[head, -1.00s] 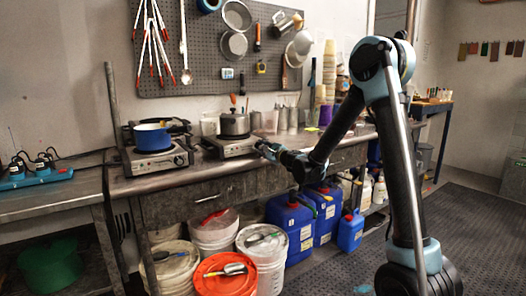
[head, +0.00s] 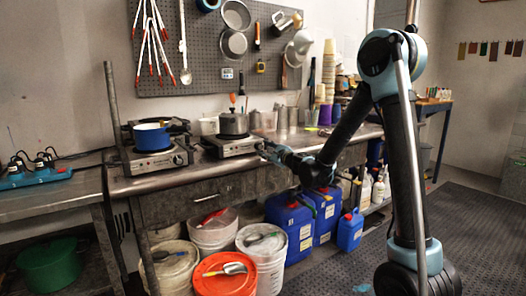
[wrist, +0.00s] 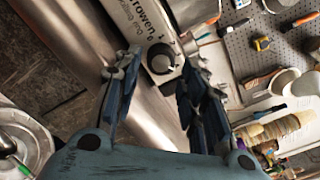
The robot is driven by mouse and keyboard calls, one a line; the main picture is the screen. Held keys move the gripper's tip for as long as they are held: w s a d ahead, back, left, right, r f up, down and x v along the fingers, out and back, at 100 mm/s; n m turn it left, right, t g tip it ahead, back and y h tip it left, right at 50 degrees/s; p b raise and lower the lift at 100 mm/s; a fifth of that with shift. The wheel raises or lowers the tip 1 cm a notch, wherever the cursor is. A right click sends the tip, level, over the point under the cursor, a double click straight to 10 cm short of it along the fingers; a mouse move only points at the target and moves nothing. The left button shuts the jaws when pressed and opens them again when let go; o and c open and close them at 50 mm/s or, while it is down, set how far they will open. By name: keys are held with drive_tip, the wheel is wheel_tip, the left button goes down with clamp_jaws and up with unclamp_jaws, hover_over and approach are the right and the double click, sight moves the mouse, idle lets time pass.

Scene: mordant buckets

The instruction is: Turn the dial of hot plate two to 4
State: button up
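A hot plate (head: 230,146) with a steel pot (head: 233,123) stands on the bench in the head view. In the wrist view its pale front panel (wrist: 140,22) shows printed numbers and a dark round dial (wrist: 161,58). No label there tells me its hot plate number. My gripper (head: 266,148) is at this hot plate's front right. In the wrist view my gripper (wrist: 158,66) is open, with one finger on each side of the dial and gaps visible. I cannot tell the dial's exact setting. A second hot plate (head: 158,161), with a blue pot (head: 151,137), stands farther left.
The steel bench (head: 140,184) runs along the wall. Metal beakers (head: 281,118) stand right of the steel pot. Buckets, including one with an orange lid (head: 222,281), and blue canisters (head: 290,215) are below. A pegboard (head: 205,70) with tools hangs above.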

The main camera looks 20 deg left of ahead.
drive_tip(key=v, duration=0.8)
drive_tip(key=s+d+f+n+g+h, duration=0.3)
drive_tip(key=s+d+f+n+h, duration=0.1)
drive_tip(key=s+d, duration=0.7)
drive_tip(key=s+d+f+n+g+h, duration=0.3)
drive_tip(key=s+d+f+n+h, duration=0.2)
drive_tip(key=s+d, duration=0.7)
drive_tip(key=s+d+f+n+g+h, duration=0.3)
drive_tip(key=s+d+f+n, duration=0.4)
drive_tip(key=d, duration=1.3)
drive_tip(key=s+h, duration=0.1)
drive_tip(key=s, duration=0.3)
drive_tip(key=shift+s+d+n+h, duration=0.25)
drive_tip(key=shift+n+h, duration=0.15)
drive_tip(key=shift+c, duration=0.7)
